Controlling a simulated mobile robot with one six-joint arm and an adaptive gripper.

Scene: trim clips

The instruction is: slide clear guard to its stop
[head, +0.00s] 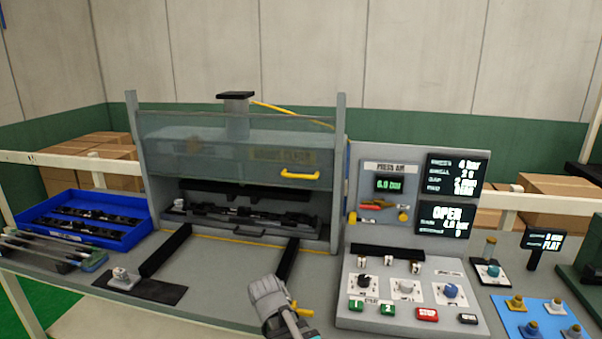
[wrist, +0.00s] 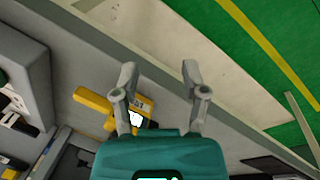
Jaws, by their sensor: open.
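The clear guard (head: 230,136) is a see-through pane between two grey posts on the press in the head view. A yellow handle (head: 300,175) is at its lower right. The guard sits high, with an open gap beneath it over the black fixture (head: 240,214). My gripper (head: 264,287) is low in front of the press, near the bench's front edge, well below and apart from the handle. In the wrist view my gripper (wrist: 158,70) has its two fingers spread with nothing between them. The guard is not recognisable in the wrist view.
A yellow part (wrist: 95,103) is close to the left finger in the wrist view. The control box (head: 412,292) with buttons and knobs stands right of my gripper. A blue tray (head: 62,228) of dark parts is at left. Two black rails (head: 288,258) run forward from the press.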

